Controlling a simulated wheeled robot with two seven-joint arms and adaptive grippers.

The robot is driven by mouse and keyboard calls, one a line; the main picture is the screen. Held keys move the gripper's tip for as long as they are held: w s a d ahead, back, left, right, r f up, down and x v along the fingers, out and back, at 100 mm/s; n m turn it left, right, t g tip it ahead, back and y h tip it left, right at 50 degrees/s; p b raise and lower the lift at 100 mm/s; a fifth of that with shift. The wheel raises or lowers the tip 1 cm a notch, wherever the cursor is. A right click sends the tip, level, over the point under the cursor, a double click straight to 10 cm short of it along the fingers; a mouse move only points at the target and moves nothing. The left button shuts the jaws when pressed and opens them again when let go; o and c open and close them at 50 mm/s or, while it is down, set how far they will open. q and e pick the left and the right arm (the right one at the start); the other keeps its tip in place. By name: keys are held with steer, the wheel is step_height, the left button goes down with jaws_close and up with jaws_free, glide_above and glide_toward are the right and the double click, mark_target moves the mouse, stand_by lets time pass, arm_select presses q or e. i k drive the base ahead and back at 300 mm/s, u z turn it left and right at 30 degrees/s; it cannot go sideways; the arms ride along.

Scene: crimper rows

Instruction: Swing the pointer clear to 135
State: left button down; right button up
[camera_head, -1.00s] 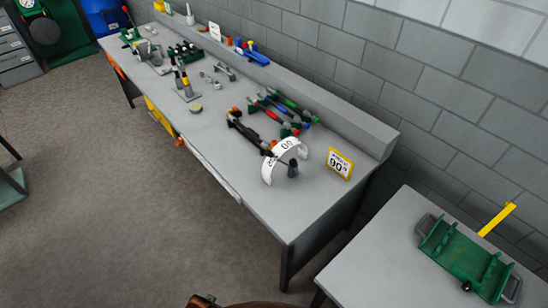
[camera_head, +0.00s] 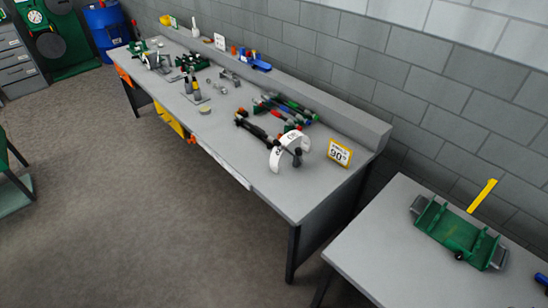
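A white curved scale (camera_head: 275,159) with dark markings stands near the front right end of the long grey bench. A short dark upright post or knob (camera_head: 297,158) is beside its right end. A dark bar-like tool (camera_head: 257,131) lies behind the scale; I cannot tell which part is the pointer. A yellow-edged sign (camera_head: 340,153) reading about 90 stands to the right of the scale. The scale's numbers are too small to read for certain. Neither of my grippers is in view.
The long grey bench (camera_head: 240,174) holds several red, green and blue handled tools (camera_head: 287,106) and other small tools farther left. A second grey table (camera_head: 385,245) at right carries a green tray (camera_head: 455,234). Open floor lies in front of the bench.

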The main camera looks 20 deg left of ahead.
mark_target(276, 143)
steer(key=z, duration=0.35)
steer(key=i, duration=1.05)
steer(key=u, duration=0.4)
